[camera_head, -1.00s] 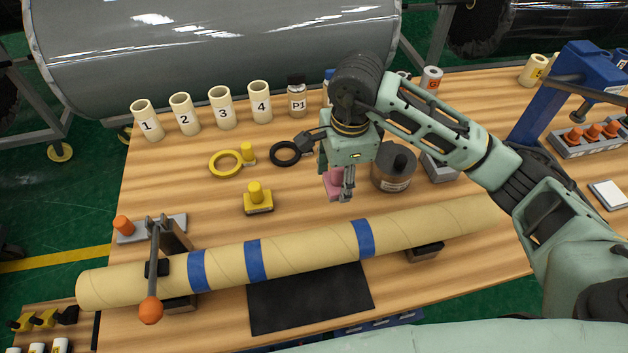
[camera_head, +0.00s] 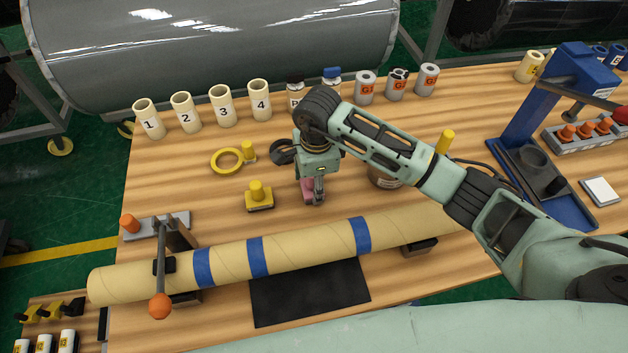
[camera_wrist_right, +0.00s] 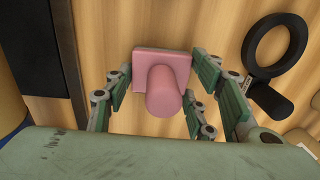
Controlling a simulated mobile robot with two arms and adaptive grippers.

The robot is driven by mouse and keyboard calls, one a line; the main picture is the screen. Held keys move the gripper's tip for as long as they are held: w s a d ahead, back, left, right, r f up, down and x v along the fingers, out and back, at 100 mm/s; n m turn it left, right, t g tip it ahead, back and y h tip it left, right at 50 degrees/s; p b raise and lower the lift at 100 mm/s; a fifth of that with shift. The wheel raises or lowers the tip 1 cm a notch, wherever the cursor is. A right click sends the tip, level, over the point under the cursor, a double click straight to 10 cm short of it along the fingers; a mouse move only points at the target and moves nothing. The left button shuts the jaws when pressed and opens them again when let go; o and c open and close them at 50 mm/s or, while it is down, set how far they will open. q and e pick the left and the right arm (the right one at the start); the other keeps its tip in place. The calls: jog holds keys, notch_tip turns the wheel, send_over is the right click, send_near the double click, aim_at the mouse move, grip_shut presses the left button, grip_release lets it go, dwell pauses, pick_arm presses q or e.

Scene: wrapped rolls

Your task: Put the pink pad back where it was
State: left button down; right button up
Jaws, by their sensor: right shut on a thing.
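The pink pad (camera_head: 306,189) has a square base and a round knob. In the right wrist view the pad (camera_wrist_right: 162,85) sits between the fingers of my right gripper (camera_wrist_right: 163,100), which is shut on it. In the head view my right gripper (camera_head: 313,195) holds the pad low over the wooden table, to the right of a yellow pad (camera_head: 257,196). I cannot tell whether the pink pad touches the table. My left gripper is not in view.
A tan roll with blue bands (camera_head: 305,250) lies along the front. A black mat (camera_head: 310,293) is in front of it. A yellow ring (camera_head: 228,160) lies behind the yellow pad; a black ring (camera_wrist_right: 275,45) is close to my right gripper. Numbered cups (camera_head: 222,107) stand at the back.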

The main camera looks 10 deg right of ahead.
jog(key=shift+f, duration=0.15)
jog(key=o, duration=1.1)
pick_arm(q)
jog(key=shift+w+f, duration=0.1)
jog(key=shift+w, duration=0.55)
pick_arm(e)
jog(key=shift+r, duration=0.25)
jog(key=shift+w+r, duration=0.1)
jog(key=shift+r, duration=0.25)
jog(key=r+b, duration=0.1)
jog(key=r, duration=0.2)
jog(key=r+b, duration=0.1)
jog(key=r, duration=0.2)
jog(key=r+b, duration=0.1)
jog(key=r, duration=0.2)
jog(key=shift+s+d+r, duration=0.1)
jog(key=shift+s+r, duration=0.15)
jog(key=shift+r, duration=0.1)
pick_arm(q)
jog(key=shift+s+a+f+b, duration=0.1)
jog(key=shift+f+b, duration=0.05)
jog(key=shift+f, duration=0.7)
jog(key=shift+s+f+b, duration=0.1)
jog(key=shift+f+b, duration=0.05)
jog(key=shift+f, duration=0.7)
pick_arm(e)
jog(key=shift+s+r, duration=0.1)
jog(key=shift+r, duration=0.6)
